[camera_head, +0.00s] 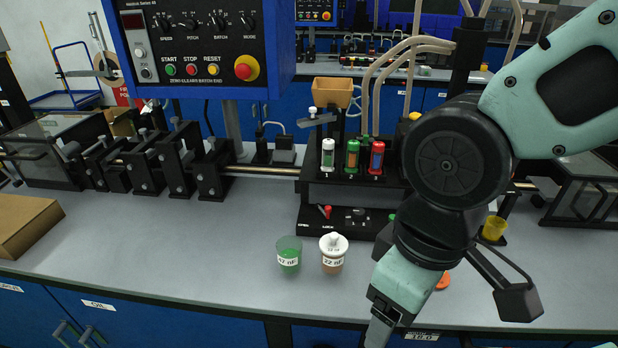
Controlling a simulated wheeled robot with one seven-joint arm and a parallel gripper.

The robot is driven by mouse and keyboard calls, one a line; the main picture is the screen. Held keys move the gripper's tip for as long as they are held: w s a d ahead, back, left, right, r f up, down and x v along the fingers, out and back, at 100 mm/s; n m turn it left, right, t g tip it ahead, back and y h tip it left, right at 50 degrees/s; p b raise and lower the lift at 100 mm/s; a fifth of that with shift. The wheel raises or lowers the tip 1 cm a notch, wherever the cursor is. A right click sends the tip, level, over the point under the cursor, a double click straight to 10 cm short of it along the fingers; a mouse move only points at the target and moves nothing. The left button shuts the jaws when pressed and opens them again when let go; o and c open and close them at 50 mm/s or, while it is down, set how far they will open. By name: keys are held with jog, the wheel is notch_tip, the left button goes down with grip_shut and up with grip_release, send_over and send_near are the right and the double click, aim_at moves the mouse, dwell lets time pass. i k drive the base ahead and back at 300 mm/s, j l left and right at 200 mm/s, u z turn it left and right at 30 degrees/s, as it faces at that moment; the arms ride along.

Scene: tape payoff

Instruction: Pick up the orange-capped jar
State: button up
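An orange piece (443,281), which looks like a cap, shows just right of my wrist near the front of the grey bench. My arm hides the rest, so I cannot tell whether a jar is under it. My gripper (378,332) points down at the bottom edge of the picture, left of the orange piece. Its fingertips are cut off, so its opening does not show. Left of it stand a clear jar with green contents (289,253), labelled 47 nF, and a white-lidded jar with brownish contents (333,253), labelled 22 nF.
The bench (180,255) is clear at left and centre. A black machine stand (345,195) with capped tubes is behind the jars. A yellow cup (494,229) is at right. A blue control panel (200,45) hangs above. A cardboard box (25,225) lies far left.

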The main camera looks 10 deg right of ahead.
aim_at(288, 248)
jog(key=k+l+u, duration=0.1)
jog(key=k+l, duration=0.2)
jog(key=k, duration=0.15)
jog(key=k+l, duration=0.25)
jog(key=k, duration=0.15)
jog(key=i+u, duration=0.1)
jog(key=u, duration=1.5)
jog(key=i+l, duration=0.1)
jog(key=l, duration=0.15)
jog(key=i+l, duration=0.1)
jog(key=l+u, duration=0.05)
jog(key=l, duration=0.05)
